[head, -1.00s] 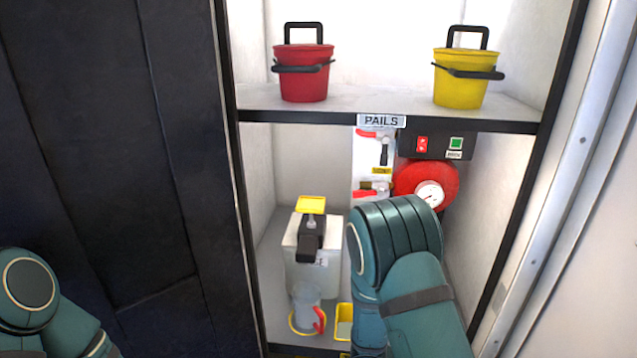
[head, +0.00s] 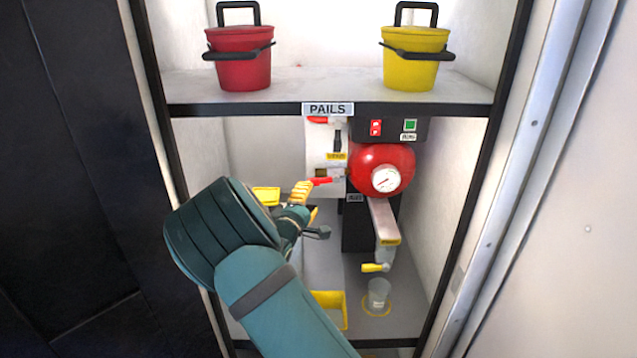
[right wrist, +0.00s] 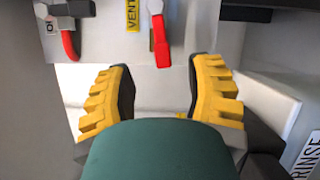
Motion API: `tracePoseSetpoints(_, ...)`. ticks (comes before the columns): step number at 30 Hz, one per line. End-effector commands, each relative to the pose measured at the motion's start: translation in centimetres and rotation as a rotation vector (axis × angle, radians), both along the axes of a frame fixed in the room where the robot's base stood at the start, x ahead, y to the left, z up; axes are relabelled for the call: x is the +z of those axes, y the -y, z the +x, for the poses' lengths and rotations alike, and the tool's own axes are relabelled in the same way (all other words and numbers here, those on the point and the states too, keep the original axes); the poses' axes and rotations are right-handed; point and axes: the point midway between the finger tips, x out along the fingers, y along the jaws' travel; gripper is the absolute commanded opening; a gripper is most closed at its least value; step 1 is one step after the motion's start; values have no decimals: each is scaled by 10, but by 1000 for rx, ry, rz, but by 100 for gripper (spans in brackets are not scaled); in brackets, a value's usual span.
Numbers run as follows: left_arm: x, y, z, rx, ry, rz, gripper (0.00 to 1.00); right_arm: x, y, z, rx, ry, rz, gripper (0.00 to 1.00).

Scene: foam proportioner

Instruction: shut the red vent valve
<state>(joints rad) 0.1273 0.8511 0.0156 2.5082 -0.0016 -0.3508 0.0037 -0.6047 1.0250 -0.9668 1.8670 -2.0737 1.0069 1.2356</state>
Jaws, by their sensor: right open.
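A white panel (head: 313,152) stands under the shelf and carries two red handles. The lower red handle (head: 321,181) points left, just below a yellow label (head: 337,156). In the right wrist view a red handle (right wrist: 158,42) hangs beside a yellow VENT label (right wrist: 132,14). My right gripper (head: 311,199) is open and empty, left of the lower handle and close to it. In the right wrist view the handle's end shows between the two yellow fingertips (right wrist: 161,66). My left gripper is out of view.
The upper red handle (head: 318,120) sits above; a second red handle (right wrist: 68,42) also shows in the right wrist view. A red tank with a gauge (head: 385,180) is right of the panel. Below are a yellow-handled tap (head: 376,267), a clear cup (head: 378,292) and a yellow tray (head: 331,318).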

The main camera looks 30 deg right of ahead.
Motion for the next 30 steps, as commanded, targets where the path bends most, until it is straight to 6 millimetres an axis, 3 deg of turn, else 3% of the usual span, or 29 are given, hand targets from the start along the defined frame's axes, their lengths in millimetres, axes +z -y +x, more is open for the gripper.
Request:
tracePoseSetpoints(6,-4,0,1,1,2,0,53,2,35,25,-2,0,0,53)
tracePoseSetpoints(12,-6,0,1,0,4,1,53,3,58,43,-1,-2,0,53)
tracePoseSetpoints(27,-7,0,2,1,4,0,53,5,69,51,-1,-3,2,55)
tracePoseSetpoints(30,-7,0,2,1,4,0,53,5,69,51,-1,-3,2,20)
